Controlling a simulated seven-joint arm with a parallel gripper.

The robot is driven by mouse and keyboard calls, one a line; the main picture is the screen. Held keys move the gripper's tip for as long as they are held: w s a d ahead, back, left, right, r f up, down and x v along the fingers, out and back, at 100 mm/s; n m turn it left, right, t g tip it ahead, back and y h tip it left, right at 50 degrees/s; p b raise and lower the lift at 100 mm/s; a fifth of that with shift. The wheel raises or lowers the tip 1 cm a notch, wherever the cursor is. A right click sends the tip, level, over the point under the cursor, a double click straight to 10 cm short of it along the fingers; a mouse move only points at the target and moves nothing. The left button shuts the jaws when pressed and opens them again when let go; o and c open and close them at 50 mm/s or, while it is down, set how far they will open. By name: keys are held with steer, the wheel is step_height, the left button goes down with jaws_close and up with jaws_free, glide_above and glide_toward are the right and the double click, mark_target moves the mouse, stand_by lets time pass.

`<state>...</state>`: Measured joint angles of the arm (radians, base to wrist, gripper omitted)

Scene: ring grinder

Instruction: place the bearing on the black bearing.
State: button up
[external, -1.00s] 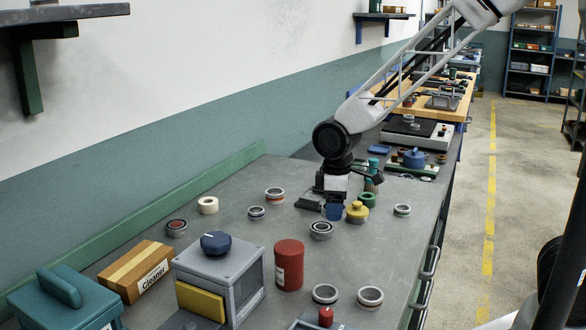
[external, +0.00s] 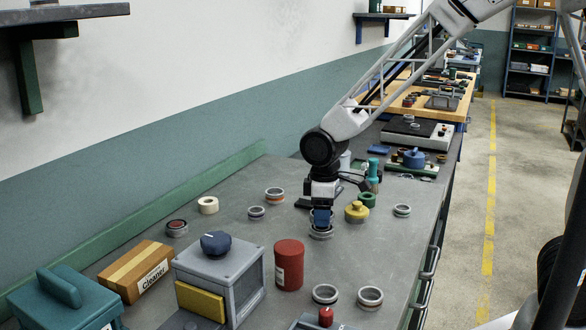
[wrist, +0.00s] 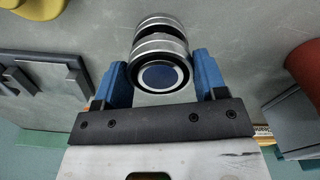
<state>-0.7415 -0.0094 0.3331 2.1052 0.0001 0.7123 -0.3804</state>
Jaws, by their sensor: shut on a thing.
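My gripper (external: 321,216) points down, with its blue fingers on either side of a metal bearing. In the wrist view, this bearing (wrist: 160,76), a silver ring with a dark rim and blue centre, sits between the fingertips (wrist: 161,78). A second silver ring with a dark inside, apparently the black bearing (wrist: 158,22), shows just beyond it. In the external view, the black bearing (external: 321,235) is on the grey bench right under the fingers, partly hidden. The two bearings overlap in both views; I cannot tell whether they touch.
A yellow knobbed part (external: 356,213) and a green ring (external: 367,199) stand close to the right of the gripper. A red can (external: 289,265) and a grey box (external: 222,280) are nearer the camera. Other bearings (external: 325,294) lie around the bench.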

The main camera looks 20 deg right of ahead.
steer(key=shift+f, duration=0.65)
steer(key=shift+f, duration=0.15)
steer(key=o, duration=1.1)
step_height(320, 180, up, 12)
stand_by(0.5)
